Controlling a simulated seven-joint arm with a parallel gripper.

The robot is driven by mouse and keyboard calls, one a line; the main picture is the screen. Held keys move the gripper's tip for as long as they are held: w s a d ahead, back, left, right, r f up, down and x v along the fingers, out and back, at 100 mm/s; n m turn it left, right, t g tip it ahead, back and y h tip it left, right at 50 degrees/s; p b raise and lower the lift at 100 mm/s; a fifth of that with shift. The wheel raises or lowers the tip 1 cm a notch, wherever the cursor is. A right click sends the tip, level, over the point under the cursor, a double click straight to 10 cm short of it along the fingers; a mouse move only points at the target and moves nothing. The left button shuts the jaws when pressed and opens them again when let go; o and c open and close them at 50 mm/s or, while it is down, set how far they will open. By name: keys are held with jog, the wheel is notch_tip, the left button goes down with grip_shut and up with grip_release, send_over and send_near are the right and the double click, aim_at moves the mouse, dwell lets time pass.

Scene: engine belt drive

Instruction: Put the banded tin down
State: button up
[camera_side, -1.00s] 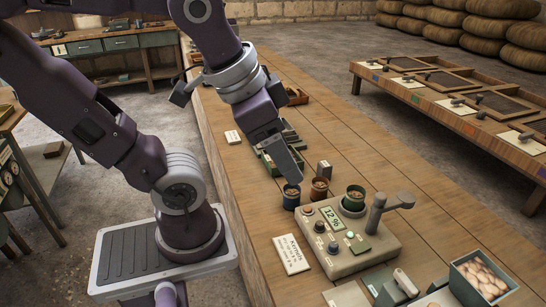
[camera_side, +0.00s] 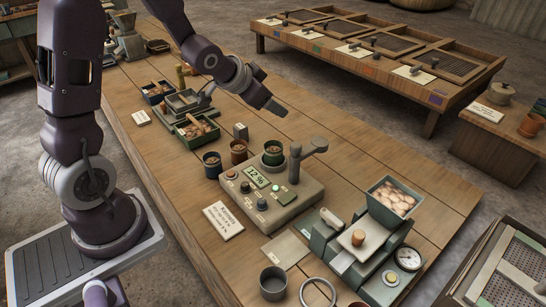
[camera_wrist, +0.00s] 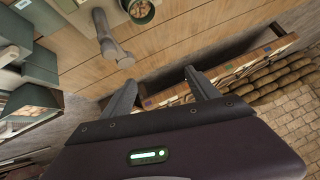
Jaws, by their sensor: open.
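Three small filled tins stand upright by the grey meter (camera_side: 268,196). A dark blue tin (camera_side: 211,167) and a brown tin (camera_side: 239,154) stand side by side on the bench behind the meter's left part. A green tin (camera_side: 273,157) sits on the meter's back; a green tin (camera_wrist: 142,14) also shows at the wrist view's top edge. Bands are too small to make out, so I cannot tell which is the banded tin. My gripper (camera_side: 276,108) is open and empty, raised behind the tins and touching none. Its two separated fingers show in the wrist view (camera_wrist: 162,88).
The meter's upright handle (camera_side: 308,150) rises right of the green tin. The bench's right side behind the meter is clear.

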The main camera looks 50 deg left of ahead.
jog(key=t+h, duration=0.1)
jog(key=t, duration=0.1)
send_over(273, 155)
jog(key=w+a, duration=0.1)
jog(key=a, duration=0.1)
notch_tip(273, 155, down, 11)
jog(key=f, duration=0.2)
jog(key=s+f+t+h, duration=0.1)
jog(key=f, duration=0.2)
jog(key=s+f+n+t, duration=0.1)
jog(key=f, duration=0.2)
jog(key=shift+s+a, duration=0.1)
jog(key=shift+a, duration=0.05)
jog(key=shift+f+t, duration=0.15)
jog(key=shift+t, duration=0.15)
jog(key=x, duration=0.7)
jog(key=shift+d, duration=0.25)
grip_shut()
